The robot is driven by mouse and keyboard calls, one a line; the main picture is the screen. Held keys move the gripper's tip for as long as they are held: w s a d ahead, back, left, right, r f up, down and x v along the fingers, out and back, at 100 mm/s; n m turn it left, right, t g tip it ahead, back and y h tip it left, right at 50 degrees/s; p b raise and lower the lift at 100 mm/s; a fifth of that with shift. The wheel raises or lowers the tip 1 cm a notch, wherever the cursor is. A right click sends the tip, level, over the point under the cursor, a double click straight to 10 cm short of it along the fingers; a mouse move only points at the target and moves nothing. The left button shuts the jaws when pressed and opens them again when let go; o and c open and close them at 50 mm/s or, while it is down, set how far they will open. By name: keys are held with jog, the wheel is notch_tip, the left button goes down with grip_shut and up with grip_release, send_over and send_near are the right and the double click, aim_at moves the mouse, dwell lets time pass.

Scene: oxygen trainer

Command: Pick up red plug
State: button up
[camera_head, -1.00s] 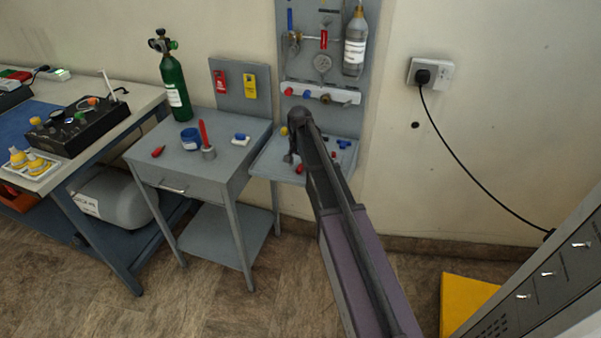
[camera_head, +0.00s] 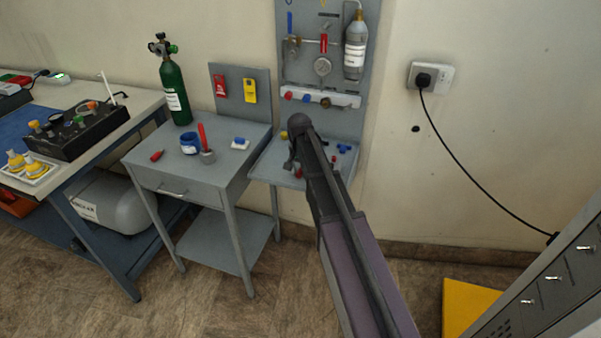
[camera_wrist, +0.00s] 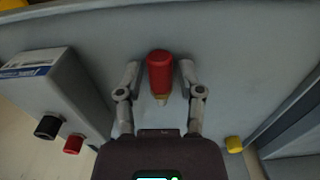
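The red plug (camera_wrist: 159,72), with a tan tip, lies between the two fingers of my gripper (camera_wrist: 159,68) in the wrist view. The fingers are apart, with a visible gap on each side of the plug. In the head view my gripper (camera_head: 291,163) is low over the small grey shelf (camera_head: 265,170) under the wall panel, largely hidden by my arm. A small red piece (camera_head: 298,173) shows just beside it there.
The wrist view shows a grey labelled box (camera_wrist: 45,85), a black knob (camera_wrist: 47,127), another red piece (camera_wrist: 73,144) and a yellow piece (camera_wrist: 234,144). Blue pieces (camera_head: 344,148) lie right on the shelf. A grey table (camera_head: 215,170) stands left; the wall panel (camera_head: 345,112) rises behind.

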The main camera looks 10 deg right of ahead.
aim_at(300, 171)
grip_shut()
jog(key=shift+r, duration=0.1)
notch_tip(300, 171, up, 4)
jog(key=p, duration=0.3)
jog(key=shift+f+p, duration=0.25)
jog(key=shift+p, duration=0.1)
jog(key=s+r+p, duration=0.1)
jog(key=s, duration=1.5)
jog(key=shift+r, duration=0.15)
jog(key=shift+d, duration=0.1)
